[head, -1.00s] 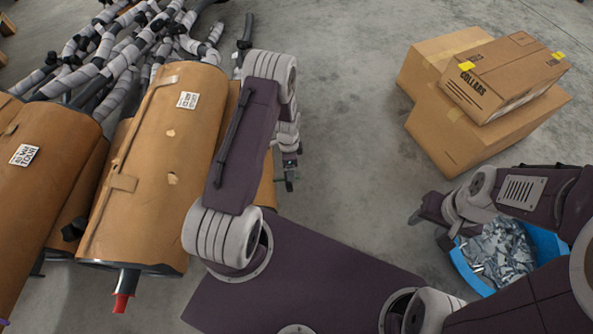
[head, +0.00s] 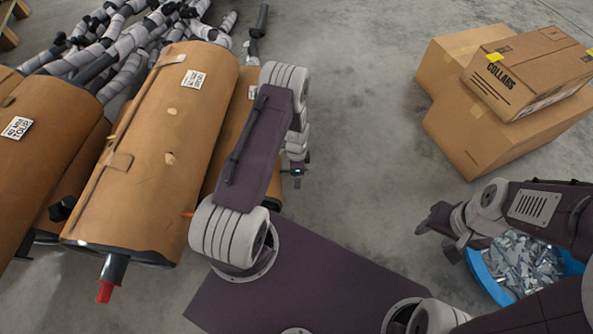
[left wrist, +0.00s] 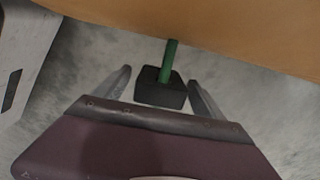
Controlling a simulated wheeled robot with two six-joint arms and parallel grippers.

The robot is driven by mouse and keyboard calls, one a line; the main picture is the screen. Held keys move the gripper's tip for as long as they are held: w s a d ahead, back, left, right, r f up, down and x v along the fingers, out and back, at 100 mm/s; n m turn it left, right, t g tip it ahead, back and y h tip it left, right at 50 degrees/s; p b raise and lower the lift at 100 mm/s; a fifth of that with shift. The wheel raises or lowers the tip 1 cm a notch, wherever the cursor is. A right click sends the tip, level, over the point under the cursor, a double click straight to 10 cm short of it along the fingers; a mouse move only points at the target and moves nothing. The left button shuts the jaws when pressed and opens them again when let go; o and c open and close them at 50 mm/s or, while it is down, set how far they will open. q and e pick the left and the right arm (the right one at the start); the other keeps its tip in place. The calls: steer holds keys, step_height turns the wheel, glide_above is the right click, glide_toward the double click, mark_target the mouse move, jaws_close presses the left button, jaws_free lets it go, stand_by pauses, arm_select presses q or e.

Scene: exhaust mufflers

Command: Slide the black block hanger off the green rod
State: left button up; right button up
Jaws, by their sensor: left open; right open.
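In the left wrist view the black block hanger (left wrist: 160,92) sits on the lower end of the green rod (left wrist: 169,58). The rod comes out from under a brown-wrapped muffler (left wrist: 215,22). My left gripper (left wrist: 160,82) is open, with one finger on each side of the block; small gaps show between the fingers and the block. In the head view my left gripper (head: 297,178) is small beside the wrapped mufflers, and the hanger and green rod cannot be made out there. My right gripper (head: 436,235) is open and empty beside the blue bin.
Cardboard boxes (head: 470,140) stand at the back right. A blue bin (head: 488,272) holds metal pieces. The floor (head: 350,130) between is clear.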

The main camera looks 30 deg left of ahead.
arm_select(q)
steer(key=shift+r, duration=0.1)
steer(key=c, duration=1.5)
steer(key=shift+r+p, duration=0.2)
steer(key=shift+p, duration=0.25)
steer(key=shift+w+d+b, duration=0.3)
steer(key=shift+w+d, duration=0.45)
steer(key=shift+d, duration=0.55)
steer(key=shift+w+d+b, duration=0.35)
steer(key=shift+w+d, duration=0.45)
steer(key=shift+d, duration=0.45)
steer(key=shift+w+d+b, duration=0.3)
steer(key=shift+w+d, duration=0.45)
steer(key=shift+d, duration=0.55)
